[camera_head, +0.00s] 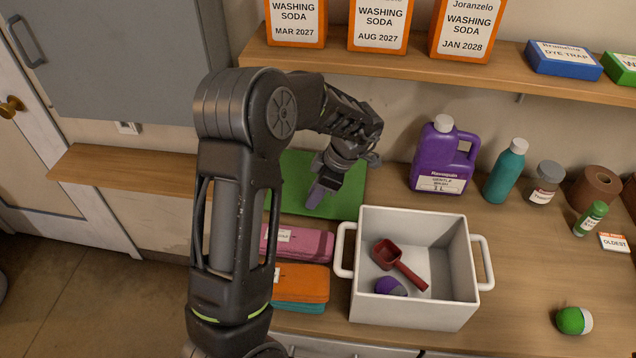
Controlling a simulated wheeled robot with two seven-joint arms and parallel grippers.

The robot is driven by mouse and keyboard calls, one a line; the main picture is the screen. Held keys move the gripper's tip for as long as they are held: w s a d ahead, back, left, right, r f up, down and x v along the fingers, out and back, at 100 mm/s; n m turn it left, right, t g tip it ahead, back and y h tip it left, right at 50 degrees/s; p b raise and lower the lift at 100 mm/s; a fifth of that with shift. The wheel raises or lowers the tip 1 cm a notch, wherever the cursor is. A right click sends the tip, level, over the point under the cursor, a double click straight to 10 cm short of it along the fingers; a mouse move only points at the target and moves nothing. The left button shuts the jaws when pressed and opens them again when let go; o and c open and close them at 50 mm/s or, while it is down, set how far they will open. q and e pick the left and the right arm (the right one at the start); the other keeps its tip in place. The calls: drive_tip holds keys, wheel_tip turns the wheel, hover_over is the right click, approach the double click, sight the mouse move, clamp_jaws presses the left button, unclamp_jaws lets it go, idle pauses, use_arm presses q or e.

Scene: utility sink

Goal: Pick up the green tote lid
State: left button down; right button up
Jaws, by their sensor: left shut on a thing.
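The green tote lid (347,198) is a flat green panel at the back left of the wooden counter, left of the white tote. My left arm reaches across from the left and hides part of the lid. My left gripper (318,197) points down over the middle of the lid and is shut on it. The exact contact at the fingertips is hard to make out, and I cannot tell whether the lid is raised off the counter. My right gripper is not in view.
A white tote (412,313) with two handles holds a red scoop (390,254) and a purple ball (390,286). Pink (312,243) and orange (303,282) folded cloths lie in front of the lid. A purple jug (443,160) stands behind the tote. A shelf (420,69) overhangs the back.

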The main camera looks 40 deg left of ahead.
use_arm(q)
drive_tip(key=shift+a+r, duration=0.1)
idle(0.3)
drive_tip(key=shift+s+a+r, duration=0.3)
drive_tip(key=shift+s+r, duration=0.05)
drive_tip(key=shift+r, duration=0.05)
drive_tip(key=s+a+r+b, duration=0.1)
drive_tip(key=s+a+r, duration=0.6)
drive_tip(key=s+a, duration=0.2)
drive_tip(key=shift+b, duration=0.4)
drive_tip(key=shift+s+a, duration=0.15)
